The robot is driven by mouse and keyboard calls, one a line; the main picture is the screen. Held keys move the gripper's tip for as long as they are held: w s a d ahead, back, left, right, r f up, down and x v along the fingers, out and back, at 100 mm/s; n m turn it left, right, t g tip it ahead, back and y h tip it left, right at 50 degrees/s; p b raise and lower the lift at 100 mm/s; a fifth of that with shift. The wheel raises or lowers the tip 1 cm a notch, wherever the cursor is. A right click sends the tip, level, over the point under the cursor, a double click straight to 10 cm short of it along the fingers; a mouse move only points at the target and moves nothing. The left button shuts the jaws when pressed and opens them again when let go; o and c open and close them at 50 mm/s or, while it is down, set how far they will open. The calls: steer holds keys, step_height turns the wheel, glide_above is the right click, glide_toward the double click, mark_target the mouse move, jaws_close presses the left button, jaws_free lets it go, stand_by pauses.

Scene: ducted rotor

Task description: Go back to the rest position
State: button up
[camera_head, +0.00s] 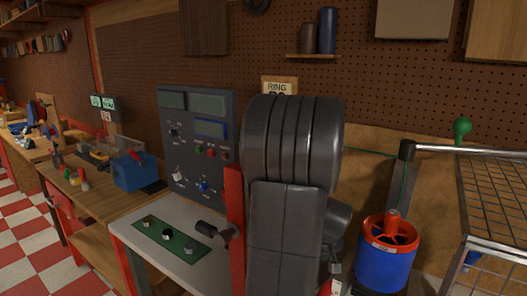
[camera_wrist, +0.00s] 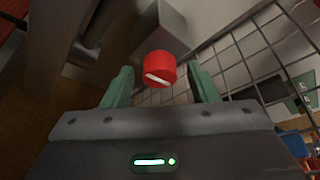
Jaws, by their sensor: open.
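My gripper (camera_wrist: 162,84) shows in the wrist view with its two green fingers spread apart. A red knob with a white stripe (camera_wrist: 160,68) shows in the gap between the fingers, beyond the dark gripper body; I see no finger touching it. In the head view my dark arm fills the middle and hides most of my gripper. The ducted rotor (camera_head: 384,268), a blue cylinder with a red top ring and a small red hub, stands upright at the lower right, just right of my arm.
A wire cage (camera_head: 490,190) with a metal bar stands at the right. A grey control panel (camera_head: 197,145) and a pale bench with a green knob strip (camera_head: 168,240) lie left of my arm. A blue box (camera_head: 137,172) sits further left. Checkered floor is clear at far left.

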steer(key=shift+r, duration=0.15)
steer(key=v, duration=1.4)
steer(key=x, duration=1.4)
steer(key=shift+f, duration=0.25)
steer(key=shift+r+m+p, duration=0.3)
steer(key=shift+p, duration=0.45)
steer(key=shift+a+m+h+p, duration=0.15)
steer(key=shift+m+h+p, duration=0.15)
steer(key=shift+m+p, duration=0.3)
steer(key=shift+f+m+h+p, duration=0.15)
steer(key=shift+m+h+p, duration=0.25)
steer(key=shift+m+p, duration=0.35)
steer(key=shift+m, duration=0.25)
steer(key=shift+f+m+h+b, duration=0.1)
steer(key=shift+m+h+b, duration=0.2)
steer(key=shift+m, duration=0.2)
